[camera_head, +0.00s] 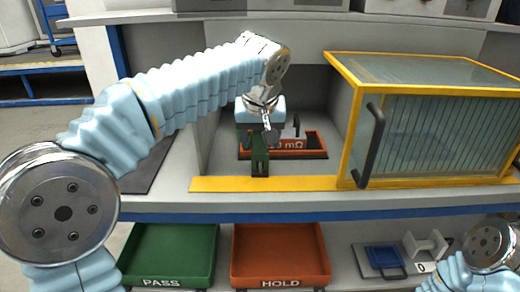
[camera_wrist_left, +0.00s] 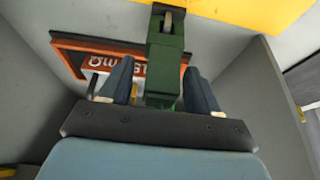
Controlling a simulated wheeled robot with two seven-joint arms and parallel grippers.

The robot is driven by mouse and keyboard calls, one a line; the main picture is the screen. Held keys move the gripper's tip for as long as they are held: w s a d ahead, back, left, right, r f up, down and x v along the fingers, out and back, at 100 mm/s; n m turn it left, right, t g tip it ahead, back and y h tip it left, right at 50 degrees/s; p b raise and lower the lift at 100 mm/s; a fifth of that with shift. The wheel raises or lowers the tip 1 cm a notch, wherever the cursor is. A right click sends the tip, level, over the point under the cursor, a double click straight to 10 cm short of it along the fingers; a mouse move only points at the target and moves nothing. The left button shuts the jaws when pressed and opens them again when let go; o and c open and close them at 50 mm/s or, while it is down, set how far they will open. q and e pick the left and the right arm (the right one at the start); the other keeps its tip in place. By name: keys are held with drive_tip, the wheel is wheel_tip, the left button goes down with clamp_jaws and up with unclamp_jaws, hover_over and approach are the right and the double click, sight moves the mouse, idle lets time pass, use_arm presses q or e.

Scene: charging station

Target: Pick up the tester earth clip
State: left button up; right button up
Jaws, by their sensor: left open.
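The tester earth clip, a green block-like clip (camera_head: 260,162), stands upright at the front of the tester bay in the head view. In the left wrist view the green clip (camera_wrist_left: 165,55) lies between the two dark fingers of my left gripper (camera_wrist_left: 158,75). A finger is on each side of it, with a visible gap at least on the right. My left gripper (camera_head: 258,140) is open and reaches down into the bay from above. The clip's lower part is hidden in the wrist view by the gripper body. My right gripper is out of view; only part of my right arm shows at bottom right.
An orange-framed tester panel marked mΩ (camera_head: 312,146) sits behind the clip. A yellow-framed glass enclosure (camera_head: 345,75) with a black handle stands right of the bay. A green PASS tray (camera_head: 162,283) and an orange HOLD tray (camera_head: 281,283) are below. Grey walls flank the bay.

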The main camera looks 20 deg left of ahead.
use_arm(q)
drive_tip(key=c, duration=1)
drive_tip(key=shift+r, duration=0.15)
